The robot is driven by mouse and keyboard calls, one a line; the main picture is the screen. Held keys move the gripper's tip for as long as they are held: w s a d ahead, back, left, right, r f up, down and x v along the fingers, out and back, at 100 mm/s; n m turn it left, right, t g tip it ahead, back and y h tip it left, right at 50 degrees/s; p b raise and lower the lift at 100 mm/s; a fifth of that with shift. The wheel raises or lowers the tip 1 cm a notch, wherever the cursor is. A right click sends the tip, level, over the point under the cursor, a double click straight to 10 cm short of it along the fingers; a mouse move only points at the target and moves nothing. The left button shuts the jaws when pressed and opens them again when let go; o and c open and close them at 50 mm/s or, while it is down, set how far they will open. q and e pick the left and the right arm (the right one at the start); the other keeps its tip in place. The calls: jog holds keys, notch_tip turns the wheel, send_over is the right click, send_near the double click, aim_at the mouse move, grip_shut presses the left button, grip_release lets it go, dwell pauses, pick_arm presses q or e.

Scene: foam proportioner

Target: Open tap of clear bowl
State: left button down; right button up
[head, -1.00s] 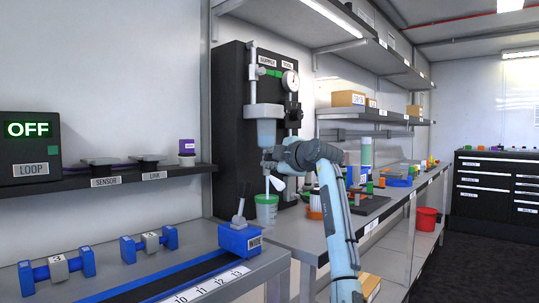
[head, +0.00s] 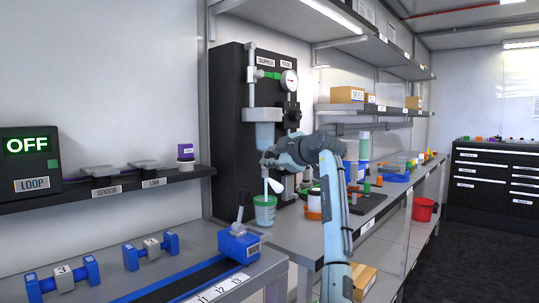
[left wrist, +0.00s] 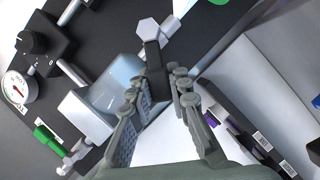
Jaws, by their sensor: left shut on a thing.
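The clear bowl (head: 265,135) is mounted upright on the front of a tall black panel (head: 229,120). In the left wrist view the bowl (left wrist: 122,78) is bluish and translucent, just left of the fingers. My left gripper (head: 269,161) is just below the bowl in the head view. In the wrist view its fingers (left wrist: 165,86) are shut on the dark tap handle (left wrist: 153,56), whose far end shows beyond the fingertips. The gripper hides much of the tap in the head view. A green cup (head: 264,210) stands below on the bench. My right gripper is not in view.
A pressure gauge (head: 288,82) is on the panel above right. A blue device with a grey lever (head: 239,240) stands at the bench's left. Orange-and-white and blue containers (head: 314,201) stand right of the panel. A shelf with the OFF display (head: 29,146) is at left.

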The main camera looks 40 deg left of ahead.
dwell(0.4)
pick_arm(q)
jog(key=c, duration=1.4)
grip_release()
jog(key=shift+d, duration=0.3)
jog(key=v, duration=1.1)
jog(key=shift+s+d, duration=0.2)
